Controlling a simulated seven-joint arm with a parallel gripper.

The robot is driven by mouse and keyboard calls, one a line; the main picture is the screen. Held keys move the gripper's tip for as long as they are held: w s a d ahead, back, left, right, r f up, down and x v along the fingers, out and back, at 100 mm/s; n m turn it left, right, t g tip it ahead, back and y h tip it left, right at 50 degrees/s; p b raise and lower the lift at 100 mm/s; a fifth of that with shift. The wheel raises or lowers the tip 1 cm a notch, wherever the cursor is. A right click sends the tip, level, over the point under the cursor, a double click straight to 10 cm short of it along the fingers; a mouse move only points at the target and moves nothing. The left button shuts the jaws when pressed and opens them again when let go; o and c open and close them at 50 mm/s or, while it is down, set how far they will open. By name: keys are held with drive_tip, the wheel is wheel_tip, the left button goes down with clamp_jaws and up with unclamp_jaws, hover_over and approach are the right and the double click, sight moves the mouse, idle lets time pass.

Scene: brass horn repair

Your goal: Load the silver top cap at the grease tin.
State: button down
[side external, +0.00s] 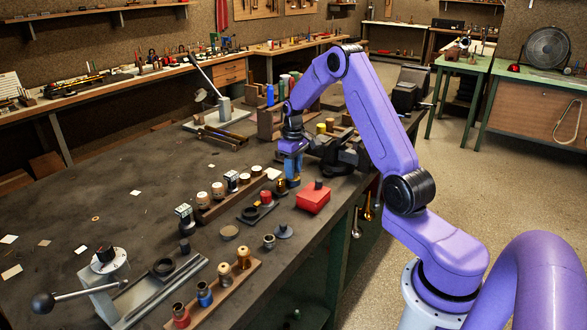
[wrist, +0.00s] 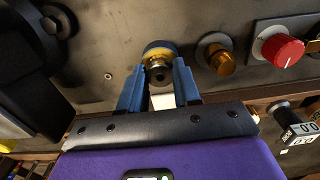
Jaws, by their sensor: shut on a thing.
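My gripper (side external: 292,181) points down over the dark bench, at the right end of the row of small parts. In the wrist view its blue fingers (wrist: 158,82) are closed around a small silver part with a dark centre (wrist: 158,71), which seems to be the silver top cap. Just beyond it is a round piece with a brass-coloured band and a dark rim (wrist: 159,48); I cannot tell whether it touches the silver part. A small amber-brass round piece (wrist: 222,60) stands to its right. I cannot tell for sure which piece is the grease tin.
A red box (side external: 313,201) sits close by, near the bench's right edge. A red-topped piece (wrist: 283,49) is at the wrist view's right. A wooden rack (side external: 207,214) holds several light-topped pots. A dark vise (side external: 345,155) stands behind my gripper. The bench's left middle is mostly clear.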

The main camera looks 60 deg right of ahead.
idle(0.3)
drive_tip(key=shift+r, duration=3.5)
